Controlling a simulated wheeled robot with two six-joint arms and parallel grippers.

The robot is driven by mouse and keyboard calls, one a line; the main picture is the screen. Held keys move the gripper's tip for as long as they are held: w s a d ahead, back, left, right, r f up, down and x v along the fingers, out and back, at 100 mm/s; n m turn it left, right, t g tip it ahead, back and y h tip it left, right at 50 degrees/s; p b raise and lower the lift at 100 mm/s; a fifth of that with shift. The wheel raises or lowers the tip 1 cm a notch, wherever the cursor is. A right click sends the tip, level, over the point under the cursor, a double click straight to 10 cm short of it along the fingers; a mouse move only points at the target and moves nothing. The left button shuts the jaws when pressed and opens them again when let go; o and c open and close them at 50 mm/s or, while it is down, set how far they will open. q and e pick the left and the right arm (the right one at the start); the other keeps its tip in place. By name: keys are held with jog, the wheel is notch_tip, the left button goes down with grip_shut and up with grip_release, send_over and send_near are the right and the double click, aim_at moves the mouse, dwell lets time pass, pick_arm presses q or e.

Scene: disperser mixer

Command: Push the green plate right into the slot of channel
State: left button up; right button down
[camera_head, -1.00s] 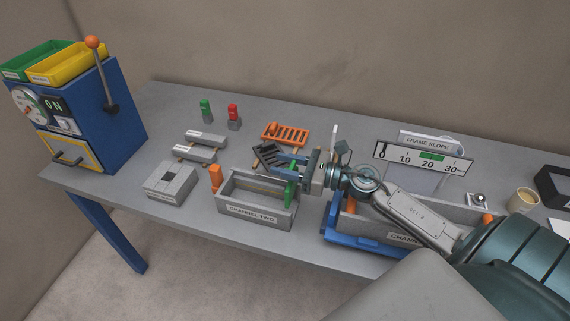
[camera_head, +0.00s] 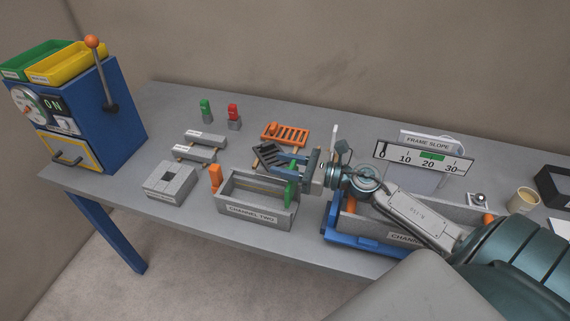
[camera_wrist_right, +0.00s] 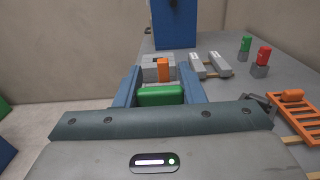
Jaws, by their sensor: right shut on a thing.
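The grey box labelled "CHANNEL TWO" (camera_head: 251,210) stands near the table's front edge. An orange plate (camera_head: 215,178) stands upright at its left end. The green plate (camera_head: 291,188) is upright at its right end; I cannot tell how far it sits in the slot. My right gripper (camera_head: 292,168) is shut on the green plate, reaching in from the right. In the right wrist view, the green plate (camera_wrist_right: 161,95) lies between the two blue fingers, with the orange plate (camera_wrist_right: 163,69) beyond it. My left gripper is not in view.
A second channel box (camera_head: 375,232) in a blue frame stands to the right. An orange rack (camera_head: 285,133) and a dark rack (camera_head: 268,155) lie behind the channel. Grey blocks (camera_head: 171,182) stand at left, and the blue machine (camera_head: 95,115) is at the far left.

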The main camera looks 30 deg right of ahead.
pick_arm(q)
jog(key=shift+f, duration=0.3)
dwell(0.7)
